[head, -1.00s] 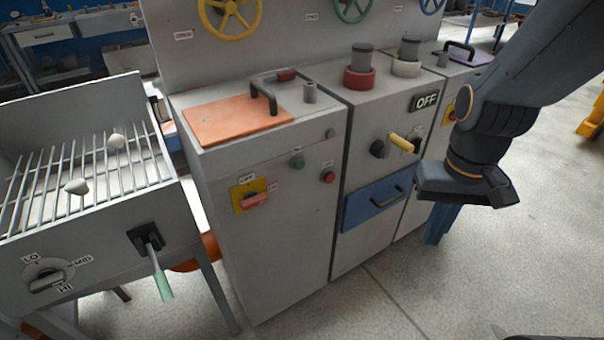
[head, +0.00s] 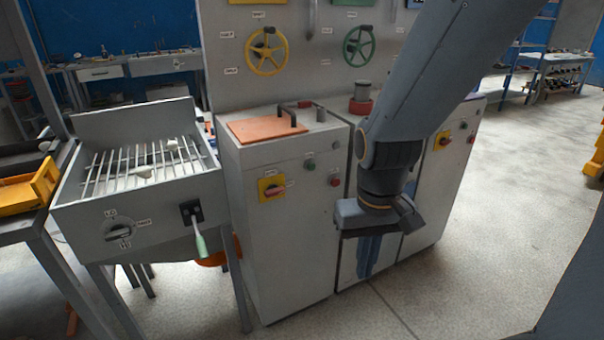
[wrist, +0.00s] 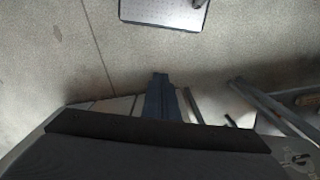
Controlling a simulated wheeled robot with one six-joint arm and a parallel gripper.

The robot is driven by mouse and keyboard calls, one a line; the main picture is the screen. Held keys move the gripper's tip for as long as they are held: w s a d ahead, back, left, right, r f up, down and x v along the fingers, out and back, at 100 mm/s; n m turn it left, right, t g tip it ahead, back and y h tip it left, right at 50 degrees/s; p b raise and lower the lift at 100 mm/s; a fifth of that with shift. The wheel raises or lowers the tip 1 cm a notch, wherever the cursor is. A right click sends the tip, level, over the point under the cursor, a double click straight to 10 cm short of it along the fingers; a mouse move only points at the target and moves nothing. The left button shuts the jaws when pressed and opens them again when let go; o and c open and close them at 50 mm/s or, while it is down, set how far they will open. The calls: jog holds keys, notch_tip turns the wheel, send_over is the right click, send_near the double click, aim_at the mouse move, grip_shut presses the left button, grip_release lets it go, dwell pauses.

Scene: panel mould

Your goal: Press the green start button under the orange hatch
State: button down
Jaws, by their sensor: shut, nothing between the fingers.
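The orange hatch (head: 268,129) with a dark handle lies flat and closed on top of the left grey cabinet in the head view. The small green button (head: 309,163) is on that cabinet's front face, below and right of the hatch, above a red button (head: 335,181). My gripper (head: 366,268) points down, shut and empty, right of the green button and lower, apart from it. It covers part of the middle cabinet's front. In the wrist view my shut gripper (wrist: 163,82) is over the floor; neither hatch nor green button shows there.
A grill (head: 135,215) with a green-handled lever (head: 200,243) stands left of the cabinet. A yellow switch plate (head: 271,188) with a red handle is on the cabinet front. Yellow (head: 267,52) and green (head: 359,46) wheels are on the back panel. Floor in front is clear.

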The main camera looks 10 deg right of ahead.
aim_at(311, 166)
jog(key=w+a+f+n+t+p, duration=0.1)
jog(key=w+n+t, duration=0.15)
jog(key=w, duration=0.35)
jog(key=w+a+f+n+t, duration=0.1)
jog(key=w+f+n+t, duration=0.15)
jog(key=w, duration=0.45)
jog(key=w+a+n+t+p, duration=0.1)
jog(key=w+a+n, duration=0.15)
jog(key=w, duration=0.35)
jog(key=w+d+n+t+h+p, duration=0.2)
jog(key=w+d+n+t+h, duration=0.4)
jog(key=w+n, duration=0.4)
jog(key=shift+w+r+n+t+h, duration=0.4)
jog(key=shift+n+t+h, duration=0.1)
jog(key=shift+n+t, duration=0.35)
jog(key=w+a+b, duration=0.2)
jog(key=w, duration=0.6)
jog(key=shift+w+a+b, duration=0.15)
jog(key=shift+a+b, duration=0.25)
